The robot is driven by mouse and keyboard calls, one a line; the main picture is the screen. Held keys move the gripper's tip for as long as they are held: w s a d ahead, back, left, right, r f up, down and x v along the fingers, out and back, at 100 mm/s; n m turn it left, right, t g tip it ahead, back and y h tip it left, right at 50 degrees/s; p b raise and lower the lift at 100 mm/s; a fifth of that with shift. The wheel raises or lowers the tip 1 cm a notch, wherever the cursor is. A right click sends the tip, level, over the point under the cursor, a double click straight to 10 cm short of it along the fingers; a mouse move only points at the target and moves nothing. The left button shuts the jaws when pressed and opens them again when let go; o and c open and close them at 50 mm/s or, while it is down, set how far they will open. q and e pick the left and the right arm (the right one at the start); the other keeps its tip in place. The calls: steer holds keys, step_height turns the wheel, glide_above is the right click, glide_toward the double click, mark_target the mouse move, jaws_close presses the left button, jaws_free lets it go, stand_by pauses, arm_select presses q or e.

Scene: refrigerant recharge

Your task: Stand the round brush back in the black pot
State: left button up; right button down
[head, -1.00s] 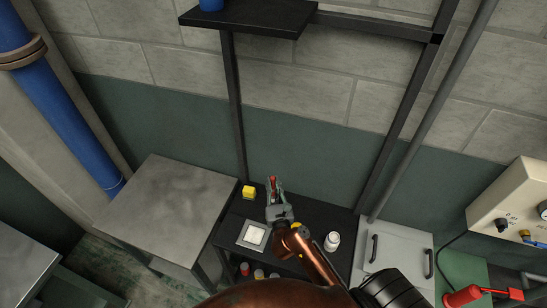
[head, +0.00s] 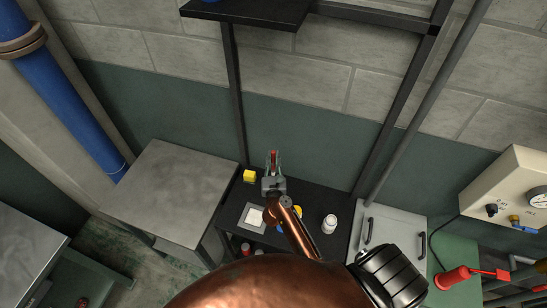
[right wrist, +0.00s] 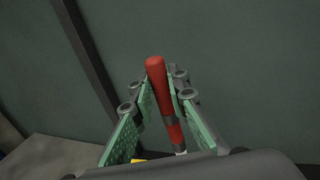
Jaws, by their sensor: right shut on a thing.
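The round brush shows as a red handle (head: 274,157) held in my right gripper (head: 273,169). In the right wrist view the red handle (right wrist: 157,72) stands up, slightly tilted, between the green finger pads of my right gripper (right wrist: 159,95). The gripper is shut on it. A grey band circles the handle lower down; its lower end is mostly hidden by the gripper body. The gripper is over the back of the black table (head: 311,193), right of the yellow block. I cannot make out the black pot. My left gripper is not in view.
On the black table are a yellow block (head: 250,176), a grey tray (head: 245,221) with a white square and a white bottle (head: 329,224). A grey metal table (head: 170,190) stands left, a light cabinet (head: 380,230) right. A dark upright post (head: 236,105) rises behind the table.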

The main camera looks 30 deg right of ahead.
mark_target(273, 168)
steer(key=shift+f+b, duration=1.55)
steer(key=shift+f, duration=0.2)
steer(key=shift+f+b, duration=1.8)
steer(key=shift+f, duration=0.45)
steer(key=c, duration=1.8)
jaws_free()
steer(key=shift+s+a, duration=0.15)
steer(key=shift+s, duration=0.1)
steer(key=v, duration=0.7)
